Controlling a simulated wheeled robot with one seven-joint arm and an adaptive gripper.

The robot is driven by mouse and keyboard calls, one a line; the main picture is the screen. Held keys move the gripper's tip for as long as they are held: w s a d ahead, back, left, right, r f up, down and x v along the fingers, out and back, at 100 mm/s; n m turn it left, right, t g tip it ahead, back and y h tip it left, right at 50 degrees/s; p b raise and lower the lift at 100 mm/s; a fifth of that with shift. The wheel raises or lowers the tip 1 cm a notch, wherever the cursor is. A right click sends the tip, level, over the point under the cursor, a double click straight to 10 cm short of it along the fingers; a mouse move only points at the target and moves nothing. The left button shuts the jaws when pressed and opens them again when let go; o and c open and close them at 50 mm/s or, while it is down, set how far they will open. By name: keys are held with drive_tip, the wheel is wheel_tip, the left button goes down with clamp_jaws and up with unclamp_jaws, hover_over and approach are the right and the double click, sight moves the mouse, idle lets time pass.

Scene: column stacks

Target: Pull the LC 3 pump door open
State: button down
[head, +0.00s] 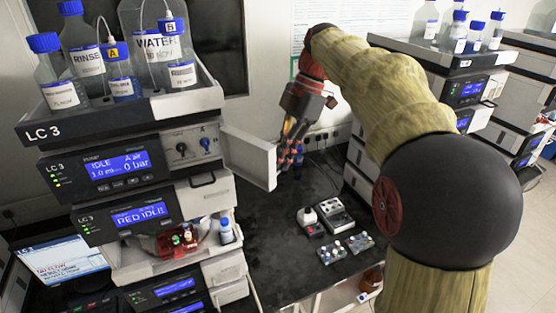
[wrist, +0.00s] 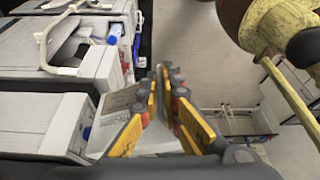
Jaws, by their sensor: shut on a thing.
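The LC 3 stack (head: 100,135) stands at the left in the head view, with its name on the top tray. Its pump module (head: 120,172) shows a lit blue display reading IDLE and 0 bar. The white pump door (head: 250,158) stands swung out from the module's right side, clear of the front with the knobs. My gripper (head: 288,156) is at the door's outer edge and is shut on it. In the wrist view my gripper's (wrist: 166,85) yellow and grey fingers lie close together around a thin edge. The exact grip contact is partly hidden.
Bottles (head: 120,70) with blue caps fill the tray on top of the stack. Small devices (head: 325,220) lie on the dark bench (head: 285,200) below the door. Another instrument stack (head: 470,90) stands at the right behind my arm. The bench left of those devices is clear.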

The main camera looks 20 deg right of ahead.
drive_tip(key=shift+w+d+p, duration=0.55)
drive_tip(key=shift+w+d, duration=0.55)
drive_tip(key=shift+d, duration=0.05)
drive_tip(key=shift+w, duration=0.1)
drive_tip(key=c, duration=2.1)
unclamp_jaws()
drive_tip(key=shift+o, duration=0.3)
drive_tip(key=v, duration=1.2)
drive_tip(key=shift+a, duration=0.1)
